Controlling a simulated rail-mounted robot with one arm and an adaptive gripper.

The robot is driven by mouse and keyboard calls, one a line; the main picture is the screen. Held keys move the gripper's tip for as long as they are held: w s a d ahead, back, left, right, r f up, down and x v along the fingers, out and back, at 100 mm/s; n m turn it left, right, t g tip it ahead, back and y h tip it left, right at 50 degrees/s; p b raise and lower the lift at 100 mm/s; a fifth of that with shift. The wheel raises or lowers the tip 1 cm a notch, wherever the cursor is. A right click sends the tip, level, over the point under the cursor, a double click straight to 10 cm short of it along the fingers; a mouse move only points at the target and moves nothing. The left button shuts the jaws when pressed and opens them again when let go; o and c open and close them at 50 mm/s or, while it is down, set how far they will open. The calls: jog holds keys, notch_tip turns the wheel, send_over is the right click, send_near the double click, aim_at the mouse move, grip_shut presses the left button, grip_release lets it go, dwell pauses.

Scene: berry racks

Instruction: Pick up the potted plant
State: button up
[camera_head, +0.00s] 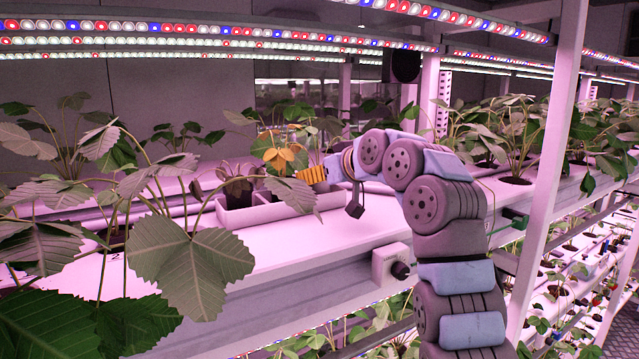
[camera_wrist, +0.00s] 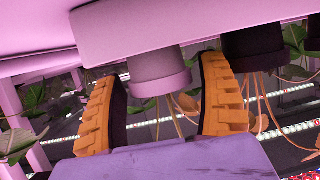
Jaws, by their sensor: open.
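My gripper (camera_head: 312,175) has orange ridged fingers and reaches in from the right, beside a plant with yellow-orange leaves (camera_head: 280,152) over a pale trough. In the wrist view, which looks upside down, the two fingers of my gripper (camera_wrist: 160,66) stand apart. A round mauve pot (camera_wrist: 159,78) lies between them, with thin stems leading from its rim. Visible gaps separate parts of the pot from the fingers; contact cannot be made out. A dark pot (camera_wrist: 252,46) is just right of the right finger. Which pot bears the yellow-orange leaves is unclear.
The pale trough (camera_head: 262,214) stands on a white rack shelf (camera_head: 330,240). Big green leaves (camera_head: 190,270) crowd the left front. A white post (camera_head: 550,160) rises right of my arm. LED strips (camera_head: 200,43) run overhead. The shelf in front of the trough is bare.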

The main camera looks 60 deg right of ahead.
jog(key=shift+w+d+f, duration=0.15)
jog(key=shift+w+d, duration=0.05)
jog(key=shift+w, duration=0.25)
jog(key=c, duration=1)
jog(key=shift+c, duration=0.4)
